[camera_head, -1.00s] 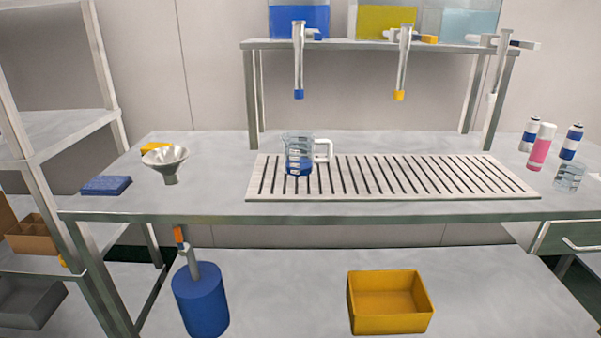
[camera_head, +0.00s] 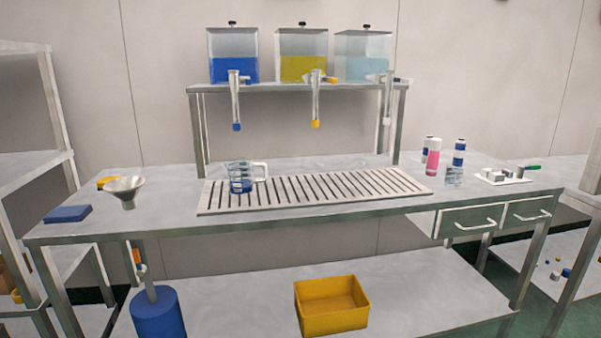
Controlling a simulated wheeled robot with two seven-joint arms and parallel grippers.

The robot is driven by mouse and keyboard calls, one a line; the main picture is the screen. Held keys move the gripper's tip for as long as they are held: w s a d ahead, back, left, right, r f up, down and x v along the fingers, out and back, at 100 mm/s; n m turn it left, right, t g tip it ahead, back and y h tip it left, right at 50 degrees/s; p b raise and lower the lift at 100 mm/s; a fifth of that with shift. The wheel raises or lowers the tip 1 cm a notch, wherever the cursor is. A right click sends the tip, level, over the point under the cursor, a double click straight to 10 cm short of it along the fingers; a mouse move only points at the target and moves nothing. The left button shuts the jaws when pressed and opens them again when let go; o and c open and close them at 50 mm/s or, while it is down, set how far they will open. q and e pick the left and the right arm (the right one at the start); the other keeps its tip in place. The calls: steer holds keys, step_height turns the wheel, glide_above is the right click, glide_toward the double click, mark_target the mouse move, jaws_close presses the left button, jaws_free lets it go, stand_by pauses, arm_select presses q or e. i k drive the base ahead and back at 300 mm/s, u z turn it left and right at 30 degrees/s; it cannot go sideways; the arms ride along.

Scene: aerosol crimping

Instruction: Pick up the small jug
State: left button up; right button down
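A clear jug (camera_head: 241,178) with a white handle on its right side stands upright on the left end of the slatted drain grate (camera_head: 318,190). It holds some blue liquid. A smaller clear container (camera_head: 454,177) stands at the right of the bench, beside the spray cans; I cannot tell whether it has a handle. Neither of my grippers is in view.
Three dispensers with taps stand on a shelf (camera_head: 300,88) above the grate. A metal funnel (camera_head: 125,188) and blue sponge (camera_head: 68,214) are at left. Spray cans (camera_head: 432,157) and a white fixture (camera_head: 503,176) are at right. A yellow bin (camera_head: 331,306) sits below.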

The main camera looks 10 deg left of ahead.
mark_target(240, 182)
steer(key=z, duration=0.35)
steer(key=i, duration=1)
steer(key=u, duration=0.1)
